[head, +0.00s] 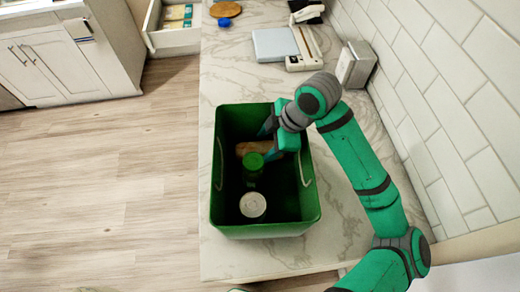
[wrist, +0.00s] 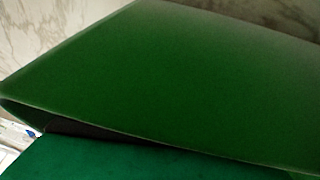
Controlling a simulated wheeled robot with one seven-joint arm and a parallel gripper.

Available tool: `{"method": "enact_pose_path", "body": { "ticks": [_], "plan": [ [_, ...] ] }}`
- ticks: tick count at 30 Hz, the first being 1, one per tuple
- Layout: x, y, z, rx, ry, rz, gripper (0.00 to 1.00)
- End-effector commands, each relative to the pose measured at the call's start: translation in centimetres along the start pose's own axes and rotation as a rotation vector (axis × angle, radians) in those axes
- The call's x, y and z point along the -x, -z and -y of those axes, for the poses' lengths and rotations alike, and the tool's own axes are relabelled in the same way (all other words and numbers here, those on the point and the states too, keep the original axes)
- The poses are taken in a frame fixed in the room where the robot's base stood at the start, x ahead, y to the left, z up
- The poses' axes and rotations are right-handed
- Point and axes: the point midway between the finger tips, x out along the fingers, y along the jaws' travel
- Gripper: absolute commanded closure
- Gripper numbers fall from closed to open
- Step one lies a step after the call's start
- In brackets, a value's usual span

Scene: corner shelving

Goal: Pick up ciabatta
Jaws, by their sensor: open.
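The ciabatta (head: 256,148) is a brown loaf lying inside the green bin (head: 262,229), towards its far half. My gripper (head: 269,142) reaches down into the bin at the loaf's right end, with its fingers open. One finger shows on the far side of the loaf and one on the near side. I cannot tell whether they touch it. The wrist view is filled mostly by a green surface, which looks like the bin's wall (wrist: 170,75), and the loaf does not show there.
In the bin, a green-capped jar (head: 253,162) stands just nearer than the loaf, and a white-topped can (head: 253,205) stands nearer still. The bin is on a marble counter (head: 235,85). A metal box (head: 355,64) stands by the tiled wall on the right.

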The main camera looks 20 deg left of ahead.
Motion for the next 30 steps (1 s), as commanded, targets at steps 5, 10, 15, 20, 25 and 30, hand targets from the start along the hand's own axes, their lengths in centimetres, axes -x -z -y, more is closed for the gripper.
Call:
{"method": "enact_pose_path", "body": {
  "ticks": [5,10,15,20,25,30],
  "plan": [
    [-1.48,-0.03,0.01,-0.001,0.000,0.000,0.45],
    [-1.58,-0.03,0.00,0.000,-0.001,0.000,0.45],
    [-1.56,-0.04,0.00,-0.001,-0.001,0.000,0.69],
    [-1.57,0.01,-0.01,0.000,-0.001,0.000,0.77],
    [-1.55,0.09,-0.03,0.002,0.000,0.000,0.77],
    [-0.90,0.35,-0.17,0.003,-0.001,0.001,0.77]
  ]
}}
